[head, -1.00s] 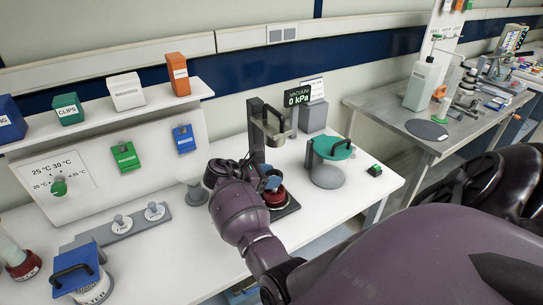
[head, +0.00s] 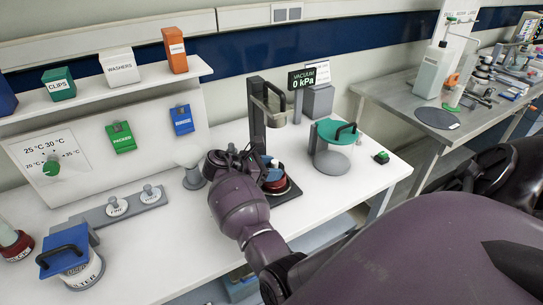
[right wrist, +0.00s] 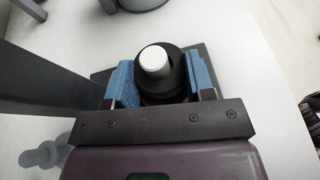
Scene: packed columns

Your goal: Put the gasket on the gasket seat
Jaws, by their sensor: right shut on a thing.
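My right gripper (head: 268,164) is at the black press-like stand in the middle of the white bench, its wrist partly hiding the spot. In the right wrist view the two blue fingers (right wrist: 163,82) are closed on the sides of a black ring (right wrist: 176,90), which looks like the gasket. A white round post (right wrist: 154,60) shows in the ring's opening; the ring appears to be around it, but its height is unclear. A dark red round part (head: 276,186), perhaps the seat, lies below the fingers on the stand's black base. My left gripper is out of view.
The stand's upright and overhanging arm (head: 258,105) are close behind the gripper. A green-topped holder (head: 335,135) stands to the right, a grey peg (head: 194,178) to the left. A blue-lidded filter jar (head: 80,262) is at the front left.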

